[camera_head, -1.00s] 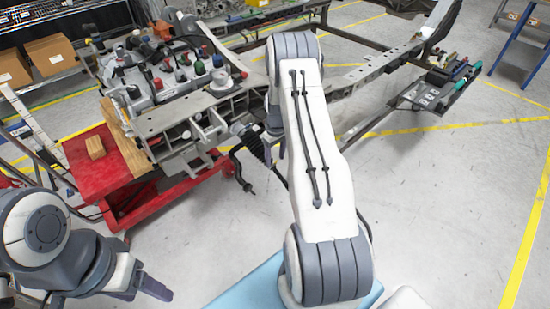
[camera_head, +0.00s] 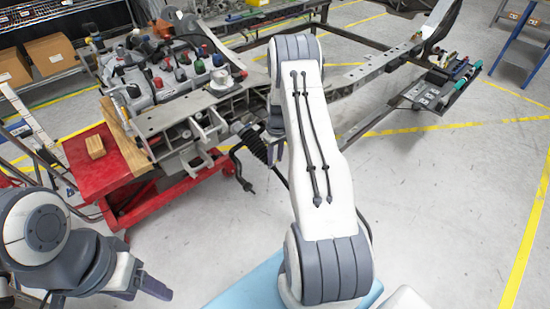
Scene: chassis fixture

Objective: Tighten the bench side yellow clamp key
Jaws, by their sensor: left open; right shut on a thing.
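I cannot make out the yellow clamp key; my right arm covers part of the fixture. My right gripper (camera_head: 277,148) shows only in part behind that arm, at the near end of the grey chassis frame (camera_head: 345,84). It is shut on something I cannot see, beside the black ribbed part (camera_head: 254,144). My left gripper (camera_head: 156,288) is at the lower left, open and empty, clear of the chassis and the bench. Its far finger is mostly hidden.
A red wheeled table (camera_head: 92,178) with a small wooden block (camera_head: 95,147) stands left of the chassis. The engine (camera_head: 165,75) with coloured caps sits on the frame. A tray of small parts (camera_head: 432,96) hangs at the right. The floor at right is clear.

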